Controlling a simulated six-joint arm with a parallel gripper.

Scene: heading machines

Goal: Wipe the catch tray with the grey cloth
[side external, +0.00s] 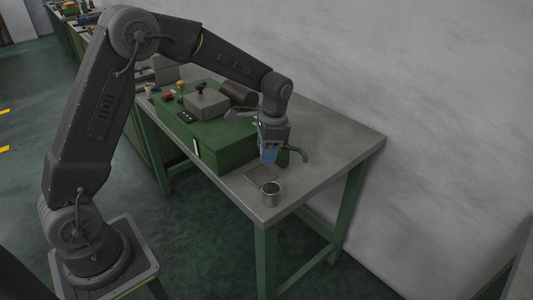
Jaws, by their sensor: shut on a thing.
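My gripper (268,158) points down over the right part of the workbench, beside the green machine. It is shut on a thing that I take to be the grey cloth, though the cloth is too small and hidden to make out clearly. Bluish surfaces show at the gripper's lower end. A shallow, thin-rimmed square (261,183), which looks like the catch tray, lies on the bench just below and in front of my gripper. From this view I cannot tell whether the held thing touches it.
A metal cup (271,194) stands at the bench's front corner, close to the tray. The green machine (222,148) fills the left, with a grey block (207,105) on top. A green curved part (298,153) sits right of my gripper. The bench's right end (340,143) is clear.

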